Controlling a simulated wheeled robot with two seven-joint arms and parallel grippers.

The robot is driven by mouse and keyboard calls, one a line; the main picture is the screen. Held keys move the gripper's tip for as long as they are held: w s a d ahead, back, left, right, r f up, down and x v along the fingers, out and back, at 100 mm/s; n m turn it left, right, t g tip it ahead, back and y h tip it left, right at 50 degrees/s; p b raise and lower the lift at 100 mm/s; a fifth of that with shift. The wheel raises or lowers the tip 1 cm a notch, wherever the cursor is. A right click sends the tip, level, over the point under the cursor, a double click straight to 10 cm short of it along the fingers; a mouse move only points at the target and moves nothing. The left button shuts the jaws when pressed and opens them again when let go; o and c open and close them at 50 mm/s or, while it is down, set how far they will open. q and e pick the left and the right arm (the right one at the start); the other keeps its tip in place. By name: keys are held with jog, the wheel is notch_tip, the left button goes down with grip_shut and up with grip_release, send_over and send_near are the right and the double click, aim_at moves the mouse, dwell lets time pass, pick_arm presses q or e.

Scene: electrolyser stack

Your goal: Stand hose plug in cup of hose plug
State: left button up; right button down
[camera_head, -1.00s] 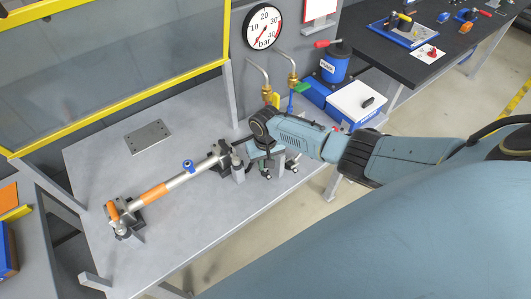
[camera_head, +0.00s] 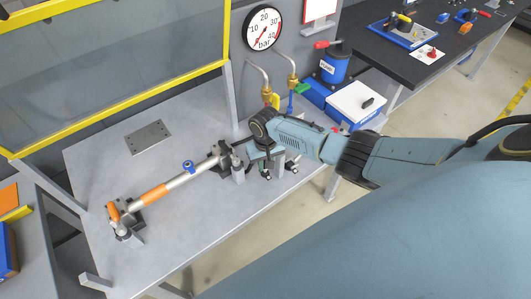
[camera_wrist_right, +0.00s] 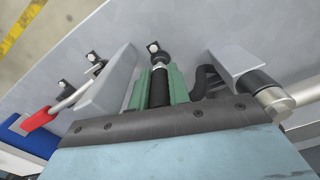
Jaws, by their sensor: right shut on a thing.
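My right gripper (camera_wrist_right: 160,88) has its green fingers closed around a black, rod-like piece (camera_wrist_right: 159,86), which I take to be the hose plug. A dark collar and a small pale tip show beyond the fingertips. In the head view my right gripper (camera_head: 266,167) points down over the right part of the grey bench, just right of the pipe's clamp, and mostly hides what it holds. I cannot make out the cup of the hose plug; it may be hidden under the gripper. Whether the piece touches anything below cannot be told. My left gripper is not in view.
A pipe with an orange sleeve (camera_head: 152,194) lies in clamps to the left. A grey block (camera_wrist_right: 238,67) and metal pipe end stand close right of the gripper in the wrist view; a red-handled part (camera_wrist_right: 38,119) is left. The bench's front middle (camera_head: 190,245) is clear.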

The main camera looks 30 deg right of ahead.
jog(key=c, duration=1.2)
grip_release()
jog(key=shift+c, duration=0.2)
jog(key=shift+d, duration=0.2)
jog(key=r, duration=0.4)
jog(key=r+p, duration=0.1)
jog(key=r, duration=0.4)
jog(key=r+p, duration=0.1)
jog(key=r, duration=0.3)
jog(key=shift+a+r, duration=0.25)
jog(key=shift+a, duration=0.15)
